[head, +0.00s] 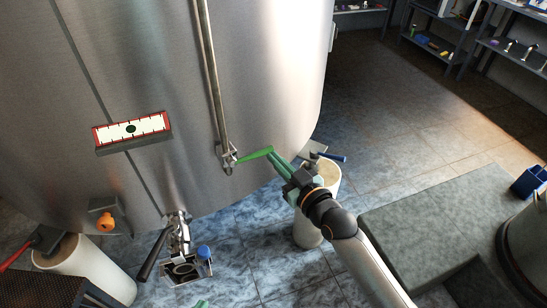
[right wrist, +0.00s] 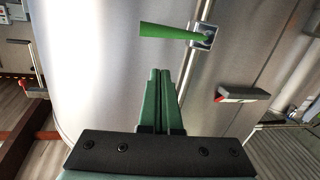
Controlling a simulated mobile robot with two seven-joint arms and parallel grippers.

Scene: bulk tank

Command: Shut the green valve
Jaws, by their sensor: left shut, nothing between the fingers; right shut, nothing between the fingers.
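The green valve (head: 256,154) is a lever on a small metal fitting at the lower end of a thin vertical pipe on the tank. The lever sticks out to the right, roughly crosswise to the pipe. My right gripper (head: 273,156) is shut and empty, its fingertips close to the lever's free end. In the right wrist view the green lever (right wrist: 165,31) lies beyond the shut fingertips (right wrist: 159,72), with a gap in the picture; I cannot tell whether they touch. Only the tip of my left gripper (head: 201,304) shows at the bottom edge, shut.
The steel tank (head: 270,60) fills the upper left, with a red-framed gauge (head: 131,129).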

